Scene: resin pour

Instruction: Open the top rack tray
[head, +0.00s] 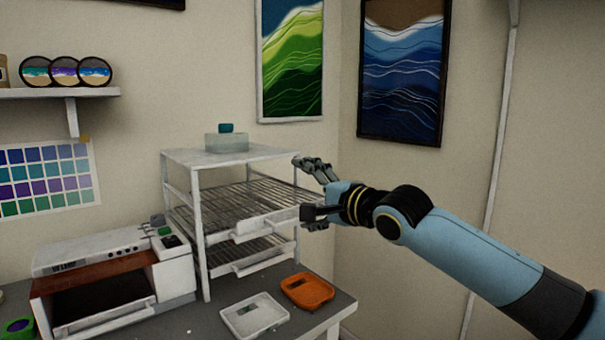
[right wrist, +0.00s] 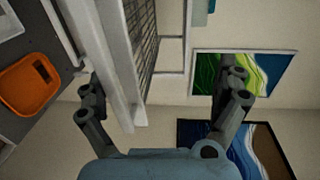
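The white rack (head: 205,235) stands on the table, with two wire trays. My right gripper (head: 313,190) is at the right end of the top tray's front, fingers spread. In the right wrist view the open fingers (right wrist: 163,88) lie on either side of white rack or tray edges (right wrist: 118,65); contact cannot be told. My left gripper is out of view.
A white machine (head: 115,280) stands left of the rack. A clear box with a teal top (head: 226,141) sits on the rack. Walls with pictures stand behind.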

